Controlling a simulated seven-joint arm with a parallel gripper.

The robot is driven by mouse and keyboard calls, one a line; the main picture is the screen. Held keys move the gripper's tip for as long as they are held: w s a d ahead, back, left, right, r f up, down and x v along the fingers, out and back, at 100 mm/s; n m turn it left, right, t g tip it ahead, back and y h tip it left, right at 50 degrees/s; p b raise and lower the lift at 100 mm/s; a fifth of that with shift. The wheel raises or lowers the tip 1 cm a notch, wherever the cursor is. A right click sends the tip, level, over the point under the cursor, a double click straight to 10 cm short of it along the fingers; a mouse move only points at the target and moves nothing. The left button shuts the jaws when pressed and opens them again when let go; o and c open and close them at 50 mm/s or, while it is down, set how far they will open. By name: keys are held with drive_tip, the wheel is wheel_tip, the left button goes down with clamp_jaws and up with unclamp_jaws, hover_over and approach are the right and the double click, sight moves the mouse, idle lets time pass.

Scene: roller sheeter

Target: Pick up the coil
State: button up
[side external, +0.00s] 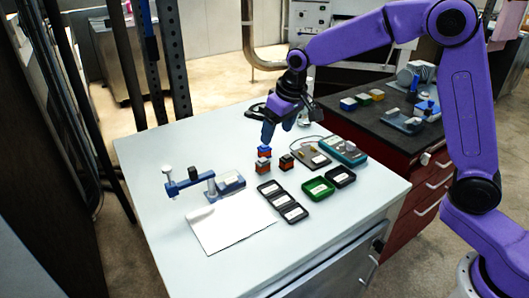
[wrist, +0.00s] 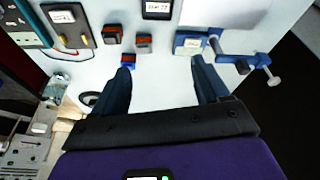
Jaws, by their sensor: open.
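Several small blocks with orange-red bands stand close together on the white table; I cannot tell for certain which one is the coil. A blue-topped one (side external: 264,150) is just below my gripper (side external: 270,136) in the side view; in the wrist view it (wrist: 128,60) is by the left fingertip. A dark-and-orange one (side external: 262,166) stands just in front of it, also in the wrist view (wrist: 144,43). Another dark-and-orange one (side external: 286,162) is to its right, also in the wrist view (wrist: 113,34). My gripper (wrist: 161,66) is open, pointing down, with nothing between its fingers.
A blue clamp-like device (side external: 228,185) and white sheet (side external: 232,222) lie at left. Black trays (side external: 283,201), a green tray (side external: 318,188), a wired board (side external: 311,154) and a teal meter (side external: 343,151) are nearby. A dark bench (side external: 385,125) stands behind right.

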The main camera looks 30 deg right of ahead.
sight(265, 151)
drive_tip(key=w+d+f+m+t+h, duration=0.15)
drive_tip(key=w+d+m, duration=0.25)
drive_tip(key=w+d, duration=0.5)
drive_tip(key=shift+y, duration=0.25)
drive_tip(key=x, duration=0.6)
drive_tip(key=a+x, duration=0.1)
drive_tip(key=x, duration=0.5)
drive_tip(key=a+x, duration=0.1)
drive_tip(key=x, duration=0.5)
drive_tip(key=shift+w+a+f, duration=0.1)
drive_tip(key=shift+w+f, duration=0.15)
drive_tip(key=shift+w, duration=0.15)
drive_tip(key=c, duration=1.2)
